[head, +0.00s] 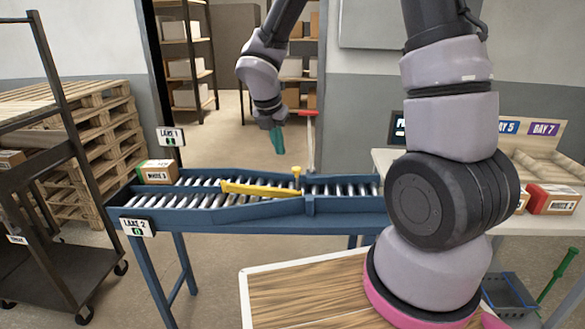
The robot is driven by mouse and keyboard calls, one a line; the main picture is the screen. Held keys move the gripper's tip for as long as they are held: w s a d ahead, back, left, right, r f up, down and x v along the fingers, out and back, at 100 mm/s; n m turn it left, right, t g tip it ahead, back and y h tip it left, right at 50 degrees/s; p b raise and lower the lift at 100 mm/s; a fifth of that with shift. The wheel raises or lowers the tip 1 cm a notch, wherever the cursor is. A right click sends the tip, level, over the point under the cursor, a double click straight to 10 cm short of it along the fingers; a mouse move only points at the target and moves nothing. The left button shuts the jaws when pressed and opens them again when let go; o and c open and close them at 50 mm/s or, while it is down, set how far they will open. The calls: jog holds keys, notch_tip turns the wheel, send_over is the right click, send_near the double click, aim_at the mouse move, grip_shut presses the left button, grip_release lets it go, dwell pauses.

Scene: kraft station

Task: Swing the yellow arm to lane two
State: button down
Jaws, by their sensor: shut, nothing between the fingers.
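The yellow arm (262,190) is a flat bar lying across the blue roller conveyor (255,212). A yellow upright post (297,178) stands at its right end. The bar's free end points left, near the divider where the conveyor splits into two lanes. The lane 1 sign (171,136) is at the far branch and the lane 2 sign (138,227) is at the near branch. My gripper (277,140), with teal fingers, is shut and empty. It hangs above the conveyor, above and a little left of the post, apart from it.
A box (157,172) sits at the left end of the lane 1 branch. A thin post with a red top (309,114) stands behind the conveyor, right of my gripper. A dark cart (50,250) and wooden pallets (105,130) are at left. A table with boxes (550,199) is at right.

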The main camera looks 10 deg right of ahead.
jog(key=w+d+f, duration=0.4)
jog(key=w+f, duration=0.1)
jog(key=f, duration=0.5)
jog(key=shift+w+d, duration=0.25)
jog(key=shift+d, duration=0.1)
